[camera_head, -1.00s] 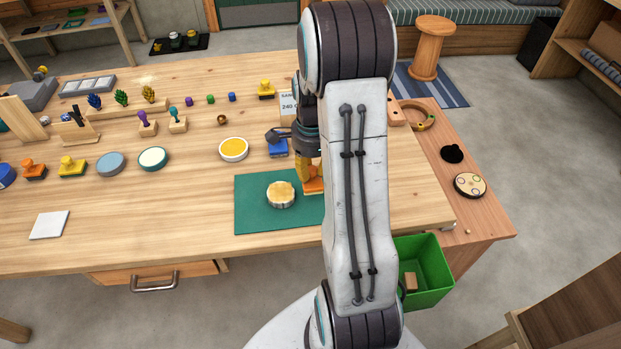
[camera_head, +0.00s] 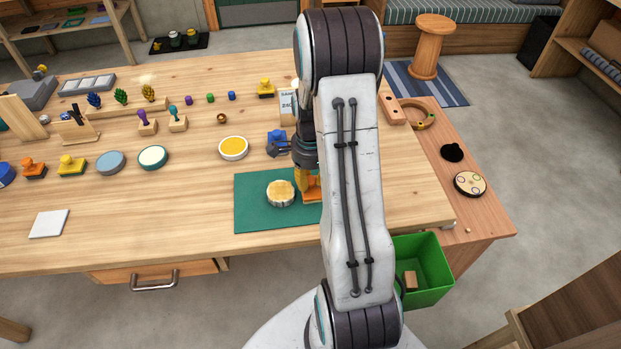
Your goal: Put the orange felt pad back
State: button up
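An orange piece (camera_head: 312,190) shows at the right part of the green mat (camera_head: 262,218), beside my forearm and under my wrist. It may be the orange felt pad; its shape is partly hidden by my arm. My gripper (camera_head: 304,181) points down there, just right of a round tan-topped piece with a pale side (camera_head: 281,193). My arm hides most of the fingers, so I cannot tell whether they are open or hold the orange piece. A round white dish with a yellow-orange top (camera_head: 233,148) stands behind the mat.
A green bin (camera_head: 427,268) is off the table's right front. The front left tabletop is mostly clear.

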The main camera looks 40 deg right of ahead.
jog(key=o, duration=0.4)
jog(key=shift+c, duration=0.2)
jog(key=shift+r, duration=0.1)
